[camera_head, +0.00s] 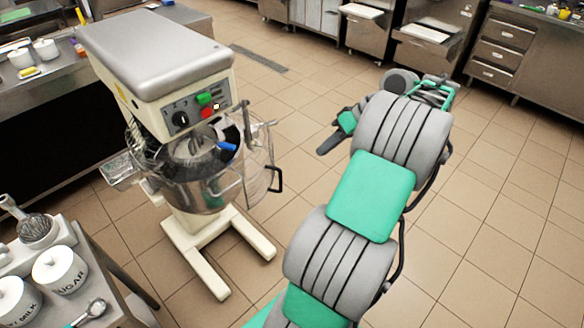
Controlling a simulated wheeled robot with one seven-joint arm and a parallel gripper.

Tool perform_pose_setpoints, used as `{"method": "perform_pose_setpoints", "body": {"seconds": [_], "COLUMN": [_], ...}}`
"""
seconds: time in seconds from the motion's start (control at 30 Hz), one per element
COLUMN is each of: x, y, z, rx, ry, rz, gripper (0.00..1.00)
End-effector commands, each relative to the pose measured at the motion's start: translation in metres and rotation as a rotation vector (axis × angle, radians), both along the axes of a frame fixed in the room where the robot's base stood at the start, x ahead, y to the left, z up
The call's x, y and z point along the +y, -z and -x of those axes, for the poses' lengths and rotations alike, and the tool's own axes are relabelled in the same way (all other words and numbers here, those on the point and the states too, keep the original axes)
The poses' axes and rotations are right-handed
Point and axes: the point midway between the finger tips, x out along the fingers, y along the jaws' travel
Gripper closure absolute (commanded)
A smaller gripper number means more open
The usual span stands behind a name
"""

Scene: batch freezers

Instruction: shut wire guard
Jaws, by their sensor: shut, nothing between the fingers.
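The mixer (160,55) stands at the left, with a steel bowl (208,192) under its head. The wire guard (259,160) is a thin wire cage standing out to the right of the bowl, swung open. Its black handle (277,180) is at its right side. My gripper (327,145) is to the right of the guard, apart from the handle, with its dark fingers pointing left and down. It is shut and holds nothing.
A steel cart (105,255) at the lower left carries sugar and milk jars (60,268) and a whisk. A counter (40,75) stands behind the mixer. The mixer's cream base legs (205,262) reach forward. Tiled floor right of my arm is clear.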

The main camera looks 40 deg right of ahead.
Motion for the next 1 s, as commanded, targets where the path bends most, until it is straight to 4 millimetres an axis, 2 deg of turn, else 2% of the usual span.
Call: {"method": "perform_pose_setpoints", "body": {"seconds": [0.1, 0.27, 0.57, 0.8, 1.0], "x": [0.002, 0.014, 0.04, 0.073, 0.078], "y": [0.007, 0.029, 0.08, 0.077, 0.078], "z": [-0.001, -0.014, -0.044, -0.05, -0.051], "rx": [-0.011, -0.01, -0.01, -0.01, -0.009], "ry": [-0.018, -0.017, -0.018, -0.015, -0.014], "rz": [0.003, 0.002, 0.002, 0.005, 0.005], "gripper": [1.0, 1.0, 1.0, 1.0, 1.0]}}
